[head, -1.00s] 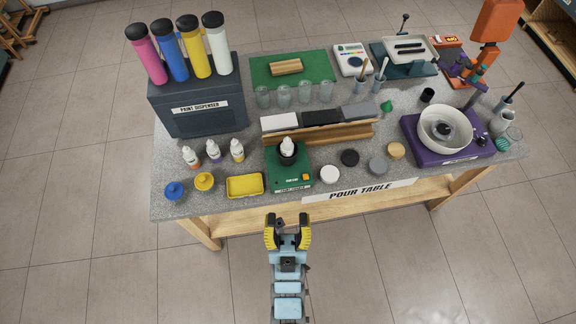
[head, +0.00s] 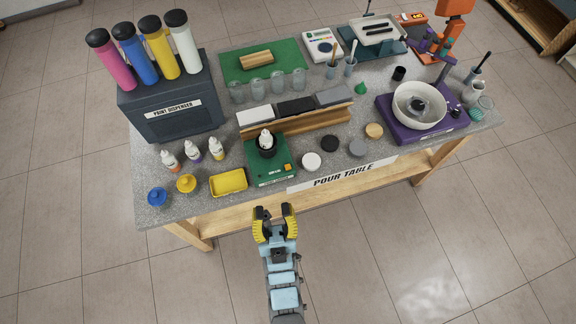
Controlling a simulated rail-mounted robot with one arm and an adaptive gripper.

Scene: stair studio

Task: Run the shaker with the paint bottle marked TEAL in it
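The green shaker (head: 272,170) sits at the table's front edge, with an orange button (head: 288,167) at its right front. A small white bottle (head: 266,139) stands upright in the shaker's dark cup (head: 268,151); its marking is too small to read. Several similar bottles stand to the left: one with an orange label (head: 169,160), one with a purple label (head: 193,152), and one with a yellowish label (head: 217,149). My gripper (head: 274,212) is in front of the table, below the shaker in the picture. Its yellow-and-black fingers are apart with nothing between them.
A yellow tray (head: 229,182), a yellow pot (head: 186,183) and a blue pot (head: 157,196) lie left of the shaker. Round discs, including a white one (head: 312,161), lie to its right. A wooden rack (head: 330,122) stands behind it. The floor before the table is clear.

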